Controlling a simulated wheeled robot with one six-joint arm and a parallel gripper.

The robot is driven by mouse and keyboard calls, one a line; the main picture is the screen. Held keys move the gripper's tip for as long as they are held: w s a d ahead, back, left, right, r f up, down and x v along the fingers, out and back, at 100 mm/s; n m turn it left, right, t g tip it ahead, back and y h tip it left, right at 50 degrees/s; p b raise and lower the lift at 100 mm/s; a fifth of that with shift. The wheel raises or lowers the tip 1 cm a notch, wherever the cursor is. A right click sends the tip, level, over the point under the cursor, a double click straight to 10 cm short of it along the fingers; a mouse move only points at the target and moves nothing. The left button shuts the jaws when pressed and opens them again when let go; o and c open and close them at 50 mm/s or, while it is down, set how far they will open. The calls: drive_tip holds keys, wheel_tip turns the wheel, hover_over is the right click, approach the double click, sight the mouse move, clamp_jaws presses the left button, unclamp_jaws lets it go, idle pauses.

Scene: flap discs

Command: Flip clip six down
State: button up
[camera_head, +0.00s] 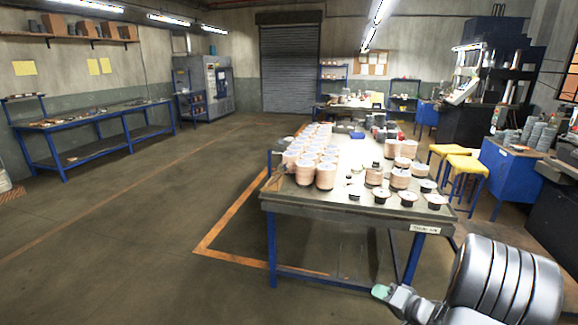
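The work table (330,205) with the flap discs stands right of centre. Stacks of pale orange discs (326,175) fill its left half, and several dark, low pieces with light tops (407,199) sit along its front right. No clip can be told apart at this size, and no number six can be read. A small brownish thing (272,180) is at the table's front left corner; I cannot tell what it is. My gripper (381,291) is at the lower right, with a pale green tip, in front of and below the table's front edge. Its fingers cannot be made out.
A white label (425,229) is on the table's front edge. Yellow stools (462,164) and a blue cabinet (508,172) stand to the right. A long blue bench (95,125) is along the left wall. The floor left of the table is clear.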

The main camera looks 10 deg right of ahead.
drive_tip(key=w+r+n+h, duration=0.1)
drive_tip(key=w+r+h, duration=0.2)
drive_tip(key=r+h, duration=0.2)
drive_tip(key=shift+w+n, duration=0.4)
clamp_jaws()
drive_tip(key=s+a+r+n+g+h, duration=0.2)
drive_tip(key=s+a+r+g+h, duration=0.25)
drive_tip(key=a+r, duration=0.3)
drive_tip(key=s+a+r+n+g+y, duration=0.1)
drive_tip(key=s+a+n+g+y, duration=0.2)
drive_tip(key=s+a, duration=0.7)
drive_tip(key=shift+s+a+r+n+g+y, duration=0.15)
drive_tip(key=shift+s+a+n+g+y, duration=0.35)
drive_tip(key=shift+s, duration=0.55)
drive_tip(key=shift+d, duration=0.15)
